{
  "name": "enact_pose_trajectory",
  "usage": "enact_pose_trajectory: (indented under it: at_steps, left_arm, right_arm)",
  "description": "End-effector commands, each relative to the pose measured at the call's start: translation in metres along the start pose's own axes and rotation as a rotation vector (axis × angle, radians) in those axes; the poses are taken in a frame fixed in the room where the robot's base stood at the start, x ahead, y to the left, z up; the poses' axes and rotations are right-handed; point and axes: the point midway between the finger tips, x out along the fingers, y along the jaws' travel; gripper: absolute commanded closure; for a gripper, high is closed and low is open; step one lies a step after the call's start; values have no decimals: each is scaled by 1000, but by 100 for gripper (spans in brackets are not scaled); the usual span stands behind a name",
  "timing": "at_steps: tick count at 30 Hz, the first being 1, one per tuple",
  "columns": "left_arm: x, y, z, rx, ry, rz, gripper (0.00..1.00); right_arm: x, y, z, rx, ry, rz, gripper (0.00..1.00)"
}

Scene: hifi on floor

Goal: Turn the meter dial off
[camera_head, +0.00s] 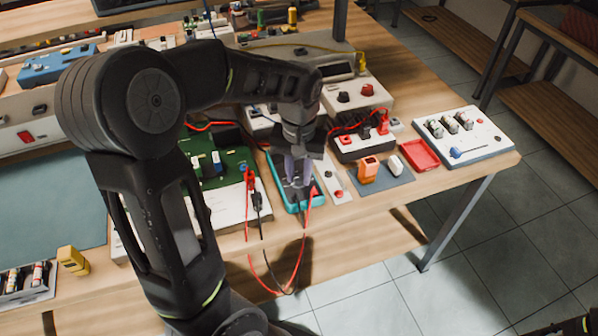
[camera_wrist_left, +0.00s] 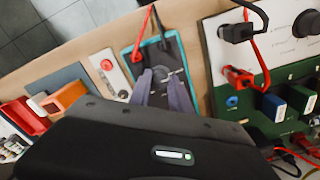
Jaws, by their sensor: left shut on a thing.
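The meter (camera_head: 319,192) is a dark device with a teal rim, lying flat on the wooden table. It also shows in the left wrist view (camera_wrist_left: 134,69), with red and black leads plugged in at one end. My left gripper (camera_head: 297,186) points down over the meter's face. Its two fingers are close together on the middle of the meter in the left wrist view (camera_wrist_left: 163,80), shut on the dial. The fingers hide most of the dial, so its setting cannot be read. My right gripper is not in view.
A green circuit board (camera_head: 235,158) lies left of the meter, and a narrow white panel (camera_head: 333,178) lies right of it. Orange (camera_head: 369,170) and white blocks sit further right on a grey mat. Red and black leads hang over the table's front edge.

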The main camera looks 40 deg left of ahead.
Motion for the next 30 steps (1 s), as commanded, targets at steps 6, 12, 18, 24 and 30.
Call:
enact_pose_trajectory:
  at_steps: [6,12,18,24,30]
  left_arm:
    - [-1,0,0,-1,2,1,67]
    - [0,0,0,0,1,0,54]
    - [0,0,0,1,0,0,54]
    - [-14,0,-1,1,4,1,54]
    - [-46,0,-1,1,5,2,54]
  right_arm:
    - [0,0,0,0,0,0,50]
    - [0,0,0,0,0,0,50]
    - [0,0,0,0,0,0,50]
    - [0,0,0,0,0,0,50]
    - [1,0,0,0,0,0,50]
